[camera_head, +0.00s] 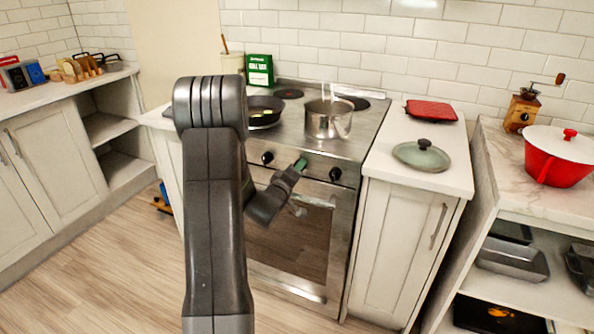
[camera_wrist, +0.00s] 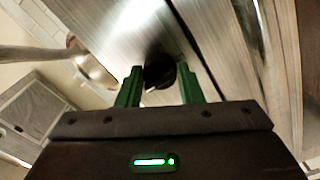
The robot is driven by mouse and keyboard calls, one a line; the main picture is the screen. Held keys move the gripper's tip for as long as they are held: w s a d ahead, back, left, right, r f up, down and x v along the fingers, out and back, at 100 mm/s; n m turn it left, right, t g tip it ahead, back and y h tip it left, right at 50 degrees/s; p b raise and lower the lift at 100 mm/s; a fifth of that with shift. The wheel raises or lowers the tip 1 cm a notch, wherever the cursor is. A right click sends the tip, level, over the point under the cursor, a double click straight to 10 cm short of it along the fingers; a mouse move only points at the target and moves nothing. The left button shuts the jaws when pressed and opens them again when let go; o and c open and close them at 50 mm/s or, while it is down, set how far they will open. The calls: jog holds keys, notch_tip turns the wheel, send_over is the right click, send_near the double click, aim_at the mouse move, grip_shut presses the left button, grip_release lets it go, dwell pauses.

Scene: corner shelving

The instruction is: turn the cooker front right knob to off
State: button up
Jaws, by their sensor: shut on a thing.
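The steel cooker (camera_head: 312,228) stands in the middle of the head view, with a row of black knobs on its front panel. A left knob (camera_head: 267,158) and a right knob (camera_head: 335,174) show clear there. My gripper (camera_head: 301,164) reaches the panel between these two. In the wrist view my gripper's green fingers (camera_wrist: 160,86) stand on either side of a black cooker knob (camera_wrist: 160,70), shut on it. A pale mark shows at its lower edge. The held knob is hidden in the head view, and I cannot tell which burner it serves.
A steel pot (camera_head: 328,120) stands at the hob's front right and a dark pan (camera_head: 262,110) at its left. The oven handle (camera_head: 290,196) runs below the knobs. A glass lid (camera_head: 421,156) and red board (camera_head: 431,110) lie on the right counter. Floor in front is clear.

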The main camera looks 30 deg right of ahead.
jog(key=o, duration=1)
jog(key=shift+c, duration=0.2)
jog(key=shift+a, duration=0.1)
jog(key=v, duration=1.3)
jog(key=shift+s+a+b, duration=0.25)
jog(key=shift+b, duration=0.15)
jog(key=x, duration=1.3)
jog(key=shift+w+d+p, duration=0.3)
jog(key=shift+p, duration=0.05)
